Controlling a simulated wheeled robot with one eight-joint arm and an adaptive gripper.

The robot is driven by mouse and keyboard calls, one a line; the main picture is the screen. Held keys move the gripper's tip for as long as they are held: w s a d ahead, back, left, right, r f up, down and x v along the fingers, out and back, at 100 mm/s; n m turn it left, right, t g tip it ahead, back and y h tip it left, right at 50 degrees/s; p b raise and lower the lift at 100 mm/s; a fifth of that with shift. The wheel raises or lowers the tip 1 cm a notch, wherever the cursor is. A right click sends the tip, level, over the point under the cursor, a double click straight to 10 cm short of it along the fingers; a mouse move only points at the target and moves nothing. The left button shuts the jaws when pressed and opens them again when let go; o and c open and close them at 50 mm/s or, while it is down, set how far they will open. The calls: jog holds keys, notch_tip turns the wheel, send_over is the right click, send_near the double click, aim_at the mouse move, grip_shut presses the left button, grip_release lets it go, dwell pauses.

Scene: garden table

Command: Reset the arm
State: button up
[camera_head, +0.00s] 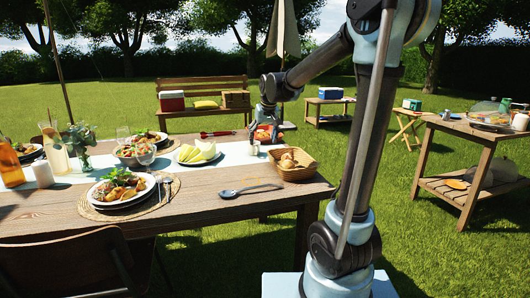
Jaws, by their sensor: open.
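My arm rises from my base at the right of the view and reaches left over the far right part of the wooden garden table (100,215). My gripper (264,132) points down near the table's far edge. Its fingers are small and partly dark in the picture, and it is open. A reddish item (262,135) shows right at the fingers; I cannot tell whether they touch it. No held thing can be made out.
Near my gripper are a bread basket (293,173), a plate of melon slices (199,152) and red-handled tongs (217,134). A ladle (250,190) lies in front. A dinner plate (120,188) and bottles stand left. A side table (468,132) stands right; a bench (205,105) is behind.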

jog(key=s+d+f+m, duration=0.1)
jog(key=s+d+f, duration=0.1)
jog(key=s+d, duration=0.55)
jog(key=s+d+f, duration=0.2)
jog(key=s+d, duration=0.3)
jog(key=s, duration=0.6)
jog(key=s+d+f, duration=0.3)
jog(key=s+f, duration=0.2)
jog(key=s, duration=0.3)
jog(key=s+d+f+m+g+h, duration=0.1)
jog(key=s+d+f, duration=0.3)
jog(key=s+f, duration=0.2)
jog(key=s, duration=0.2)
jog(key=shift+s+d+m+g+h, duration=0.15)
jog(key=shift+s+m+g+h, duration=0.15)
jog(key=shift+s, duration=0.05)
